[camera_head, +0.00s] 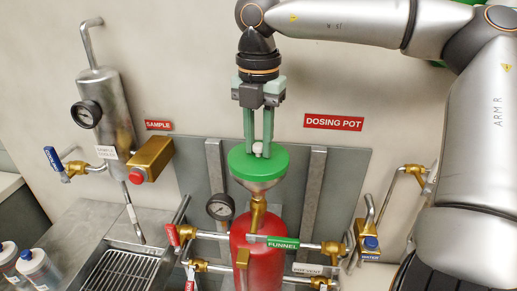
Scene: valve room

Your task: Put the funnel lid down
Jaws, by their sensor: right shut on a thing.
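The green round funnel lid (246,168) has a small white knob on top. My right gripper (258,150) comes down from above, its two green fingers shut on the knob. The lid covers the mouth of the metal funnel (262,188). I cannot tell whether it rests on the rim or hangs just above it. The funnel stands on a brass neck above the red dosing pot (262,271). My left gripper is not in view.
A pressure gauge (220,207) stands left of the funnel. Valve handles, one labelled FUNNEL (283,242), lie below it. A blue valve (370,243) is at right. A steel sink with a grate (122,271) and bottles (38,266) are at lower left.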

